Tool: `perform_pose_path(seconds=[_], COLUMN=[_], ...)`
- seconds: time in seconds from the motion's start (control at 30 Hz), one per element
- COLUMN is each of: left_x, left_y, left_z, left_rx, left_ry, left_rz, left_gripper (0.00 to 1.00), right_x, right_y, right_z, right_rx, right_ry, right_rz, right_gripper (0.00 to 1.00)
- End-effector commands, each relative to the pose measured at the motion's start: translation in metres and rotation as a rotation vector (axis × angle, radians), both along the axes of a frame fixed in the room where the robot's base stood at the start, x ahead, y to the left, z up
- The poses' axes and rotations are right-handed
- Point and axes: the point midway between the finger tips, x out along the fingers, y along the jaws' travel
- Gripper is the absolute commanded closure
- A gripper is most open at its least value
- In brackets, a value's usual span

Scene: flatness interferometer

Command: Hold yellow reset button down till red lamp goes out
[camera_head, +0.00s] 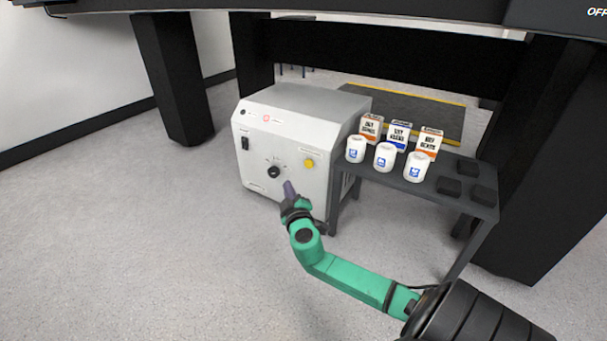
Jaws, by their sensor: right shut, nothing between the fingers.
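The yellow reset button (308,163) is on the right side of the front panel of a grey box-shaped unit (259,193). A small round red lamp (266,118) is near the top left of that panel and looks lit. My right gripper (288,187) is shut and empty. Its tip is in front of the panel, below and left of the yellow button, near the black dial (274,171). It appears apart from the button; I cannot tell whether it touches the panel. My left gripper is out of view.
A black switch (245,143) is at the panel's left. A dark side table (400,181) beside the unit holds white jars (385,156), small boxes (398,135) and black blocks (448,187). Black legs (172,80) and a beam stand around. Floor at left is clear.

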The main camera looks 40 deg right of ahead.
Motion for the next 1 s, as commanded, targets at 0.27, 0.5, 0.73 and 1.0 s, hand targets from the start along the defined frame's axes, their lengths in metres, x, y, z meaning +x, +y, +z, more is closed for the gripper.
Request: perform_pose_path(seconds=[0.27,0.5,0.73,1.0], left_x=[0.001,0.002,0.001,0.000], left_y=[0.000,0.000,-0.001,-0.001], left_z=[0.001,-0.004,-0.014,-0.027], left_rx=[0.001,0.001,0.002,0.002], left_ry=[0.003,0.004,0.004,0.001], left_rz=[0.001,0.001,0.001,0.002], left_gripper=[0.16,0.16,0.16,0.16], right_x=[0.000,0.007,0.017,0.025], right_y=[-0.002,-0.025,-0.058,-0.083], right_z=[0.001,-0.001,-0.002,-0.001], right_rx=[0.001,-0.002,-0.001,0.002], right_ry=[0.002,0.003,0.003,0.003], right_rz=[-0.001,-0.002,-0.001,-0.002], right_gripper=[1.00,1.00,1.00,1.00])
